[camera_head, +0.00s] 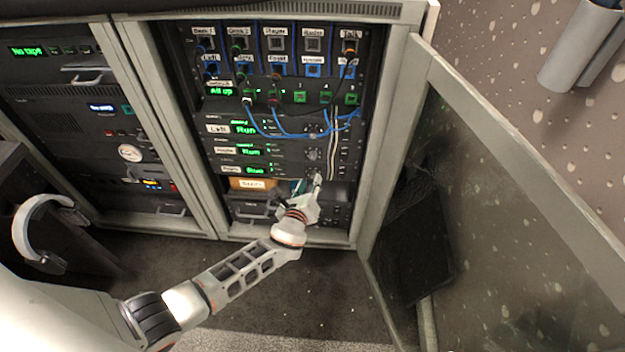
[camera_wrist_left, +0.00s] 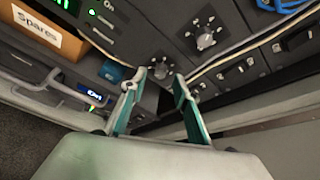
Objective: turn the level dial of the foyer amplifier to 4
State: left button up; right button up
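The foyer amplifier (camera_head: 233,169) is the lowest of three stacked black units in the open rack; its small label is blurred and its green display seems to read "Run". My left gripper (camera_head: 308,187) is in front of the right end of this unit and hides its dial in the head view. In the left wrist view, the dial (camera_wrist_left: 160,69) shows as a small knob just beyond and between the teal fingertips of my left gripper (camera_wrist_left: 160,79). The fingers are apart, and I cannot tell whether they touch it. The dial's setting is too small to read. My right gripper is not in view.
Another dial (camera_wrist_left: 206,41) sits on the unit above. A "Spares" box (camera_head: 252,184) stands below the amplifiers, left of my gripper. Blue cables (camera_head: 285,134) and pale cables hang down the rack's right side. The open glass door (camera_head: 480,200) stands at right.

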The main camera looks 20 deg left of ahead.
aim_at(313, 175)
pick_arm(q)
jog(key=shift+b+x, duration=0.3)
jog(key=shift+x, duration=0.85)
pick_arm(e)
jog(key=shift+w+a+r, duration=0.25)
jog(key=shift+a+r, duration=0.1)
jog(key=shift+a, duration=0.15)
pick_arm(q)
jog(key=shift+r, duration=0.1)
grip_shut()
jog(key=shift+w+d+r, duration=0.1)
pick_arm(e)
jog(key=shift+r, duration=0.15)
